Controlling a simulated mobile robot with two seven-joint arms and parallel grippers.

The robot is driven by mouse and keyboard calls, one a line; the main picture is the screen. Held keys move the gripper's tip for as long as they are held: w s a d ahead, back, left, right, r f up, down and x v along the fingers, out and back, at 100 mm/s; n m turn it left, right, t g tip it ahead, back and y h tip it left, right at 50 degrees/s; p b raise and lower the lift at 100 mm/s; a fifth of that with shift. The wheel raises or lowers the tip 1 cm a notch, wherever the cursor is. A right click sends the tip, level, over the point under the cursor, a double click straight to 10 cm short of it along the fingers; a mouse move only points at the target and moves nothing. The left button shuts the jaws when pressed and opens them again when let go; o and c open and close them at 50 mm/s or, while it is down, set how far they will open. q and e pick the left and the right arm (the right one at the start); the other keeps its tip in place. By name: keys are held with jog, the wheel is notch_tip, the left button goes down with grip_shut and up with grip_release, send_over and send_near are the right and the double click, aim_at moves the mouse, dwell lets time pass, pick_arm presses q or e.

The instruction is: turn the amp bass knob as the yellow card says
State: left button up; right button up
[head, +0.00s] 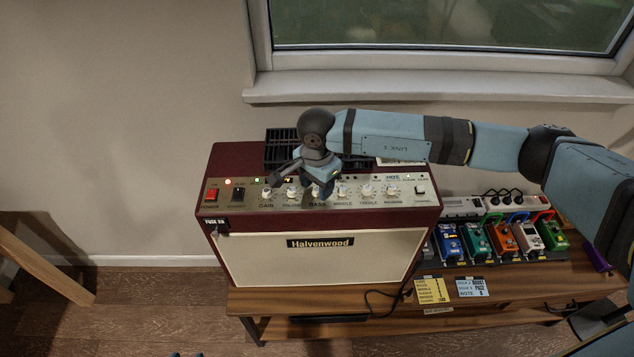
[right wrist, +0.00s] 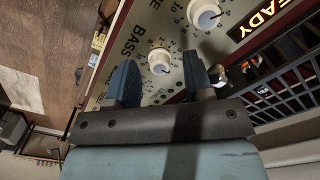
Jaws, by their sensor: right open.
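The amp (head: 320,243) is a dark red box with a cream front, standing on a wooden bench. Its bass knob (right wrist: 160,62) is round and white, beside the word BASS in the right wrist view. My right gripper (right wrist: 160,78) is open, with one blue finger on each side of this knob; I cannot tell whether they touch it. In the head view my right gripper (head: 320,190) hides the bass knob. The yellow card (head: 432,290) lies on the bench right of the amp, its lines too small to read. Two small tips (head: 189,355) at the bottom edge may be my left gripper.
Other white knobs, such as the gain knob (head: 267,193) and middle knob (head: 341,192), sit close on both sides. A blue-grey card (head: 472,287) lies beside the yellow one. Several coloured pedals (head: 502,240) and a power strip (head: 480,204) stand at the right.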

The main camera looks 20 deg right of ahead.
jog(key=shift+f, duration=0.3)
grip_shut()
